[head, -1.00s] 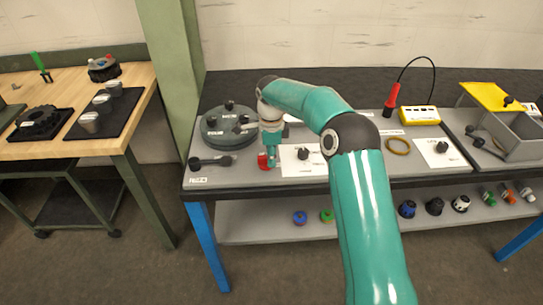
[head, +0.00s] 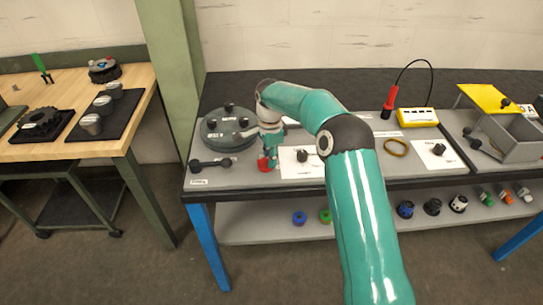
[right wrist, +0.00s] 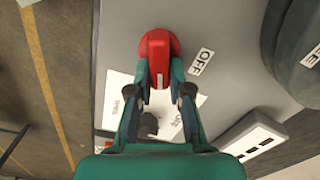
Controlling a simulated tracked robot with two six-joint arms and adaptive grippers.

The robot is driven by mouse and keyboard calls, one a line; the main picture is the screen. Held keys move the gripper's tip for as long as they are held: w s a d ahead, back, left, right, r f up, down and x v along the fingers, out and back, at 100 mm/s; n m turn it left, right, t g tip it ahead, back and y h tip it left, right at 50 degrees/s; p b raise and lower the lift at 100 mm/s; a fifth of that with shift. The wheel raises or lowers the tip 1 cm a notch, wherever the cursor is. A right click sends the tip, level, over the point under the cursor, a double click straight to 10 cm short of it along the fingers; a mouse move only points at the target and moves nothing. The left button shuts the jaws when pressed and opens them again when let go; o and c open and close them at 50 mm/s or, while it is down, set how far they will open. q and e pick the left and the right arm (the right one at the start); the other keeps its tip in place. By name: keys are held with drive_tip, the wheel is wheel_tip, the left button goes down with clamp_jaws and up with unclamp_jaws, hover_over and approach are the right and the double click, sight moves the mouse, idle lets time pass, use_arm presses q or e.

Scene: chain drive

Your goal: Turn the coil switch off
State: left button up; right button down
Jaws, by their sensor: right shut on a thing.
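The coil switch, with a red handle, stands near the front edge of the grey bench in the head view (head: 265,164). In the right wrist view the red handle (right wrist: 158,46) has a pale line along its lower part, and a white OFF label (right wrist: 201,62) lies to its right. My right gripper (head: 267,153) comes down on it from above. In the right wrist view my right gripper's fingers (right wrist: 161,76) are on both sides of the handle, shut on it. The fingers hide part of the switch in the head view. My left gripper is not in view.
A round dark green plate with black knobs (head: 214,138) stands left of my right gripper, with a black handle (head: 210,164) in front. A white sheet (head: 296,168) lies to the right. A yellow meter (head: 418,117) and a grey bin (head: 517,148) stand farther right.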

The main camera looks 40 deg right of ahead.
drive_tip(key=n, duration=0.2)
drive_tip(key=n+p, duration=0.1)
drive_tip(key=shift+w+r+n, duration=0.1)
drive_tip(key=shift+w+n, duration=0.15)
drive_tip(key=shift+n, duration=0.15)
drive_tip(key=n, duration=0.1)
drive_tip(key=n+p, duration=0.1)
drive_tip(key=n, duration=0.1)
drive_tip(key=shift+w+n, duration=0.2)
drive_tip(key=shift+n, duration=0.1)
drive_tip(key=n, duration=0.3)
drive_tip(key=shift+w+a+n, duration=0.2)
drive_tip(key=shift+n, duration=0.1)
drive_tip(key=shift+w+a+n+p, duration=0.15)
drive_tip(key=shift+n+p, duration=0.25)
drive_tip(key=shift+n, duration=1.1)
drive_tip(key=c, duration=1.1)
unclamp_jaws()
wheel_tip(320, 180, up, 12)
drive_tip(key=shift+f, duration=0.15)
